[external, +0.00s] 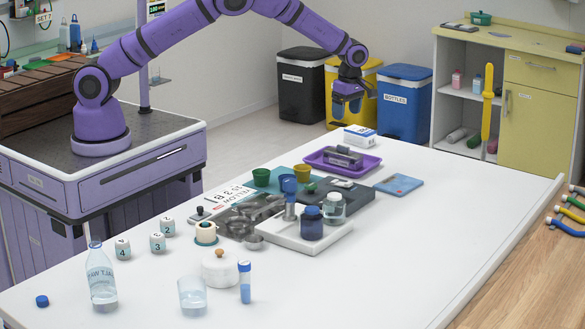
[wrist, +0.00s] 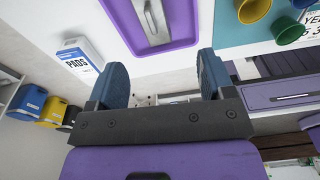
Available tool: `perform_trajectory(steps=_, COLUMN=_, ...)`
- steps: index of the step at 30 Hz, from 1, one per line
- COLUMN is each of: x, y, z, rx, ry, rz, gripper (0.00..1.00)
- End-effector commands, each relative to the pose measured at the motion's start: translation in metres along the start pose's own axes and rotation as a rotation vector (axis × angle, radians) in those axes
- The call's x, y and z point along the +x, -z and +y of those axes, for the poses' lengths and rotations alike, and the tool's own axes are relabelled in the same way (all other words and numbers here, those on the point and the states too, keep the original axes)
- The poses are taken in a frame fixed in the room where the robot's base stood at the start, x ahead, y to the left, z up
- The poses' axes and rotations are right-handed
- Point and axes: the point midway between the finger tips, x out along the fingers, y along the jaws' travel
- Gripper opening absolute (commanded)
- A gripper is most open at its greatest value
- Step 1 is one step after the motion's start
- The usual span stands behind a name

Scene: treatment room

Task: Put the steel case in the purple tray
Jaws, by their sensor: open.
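The steel case (external: 345,154) is a long grey metal box lying inside the purple tray (external: 341,174), at the far end of the white table. In the wrist view the steel case (wrist: 152,20) shows at the top, within the walls of the purple tray (wrist: 126,30), partly cut off by the frame edge. My gripper (external: 348,108) hangs above the tray, apart from the case. In the wrist view my gripper (wrist: 162,80) has its two blue fingers wide apart with nothing between them.
A white pads box (external: 360,135) stands behind the tray. A blue booklet (external: 399,184) lies to its right; green (external: 261,177) and yellow (external: 301,172) cups stand to its left. Bottles, jars and numbered blocks crowd the nearer table. The table's right side is clear.

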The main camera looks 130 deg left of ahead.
Motion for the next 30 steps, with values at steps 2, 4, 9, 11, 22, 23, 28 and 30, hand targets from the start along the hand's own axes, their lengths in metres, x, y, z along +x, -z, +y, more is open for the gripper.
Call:
perform_trajectory(steps=2, x=-0.031, y=-0.008, z=-0.020, rx=0.087, ry=-0.007, rz=-0.029, gripper=0.75)
perform_trajectory(steps=4, x=-0.059, y=-0.013, z=-0.041, rx=0.188, ry=-0.014, rz=-0.054, gripper=0.75)
perform_trajectory(steps=9, x=-0.124, y=-0.017, z=-0.099, rx=0.450, ry=-0.038, rz=-0.111, gripper=0.75)
perform_trajectory(steps=11, x=-0.145, y=-0.017, z=-0.121, rx=0.545, ry=-0.049, rz=-0.130, gripper=0.75)
perform_trajectory(steps=22, x=-0.250, y=0.013, z=-0.262, rx=1.148, ry=-0.154, rz=-0.222, gripper=0.75)
perform_trajectory(steps=23, x=-0.256, y=0.017, z=-0.274, rx=1.198, ry=-0.165, rz=-0.228, gripper=0.75)
perform_trajectory(steps=28, x=-0.288, y=0.047, z=-0.338, rx=1.484, ry=-0.238, rz=-0.249, gripper=0.75)
perform_trajectory(steps=30, x=-0.297, y=0.062, z=-0.363, rx=1.605, ry=-0.272, rz=-0.252, gripper=0.75)
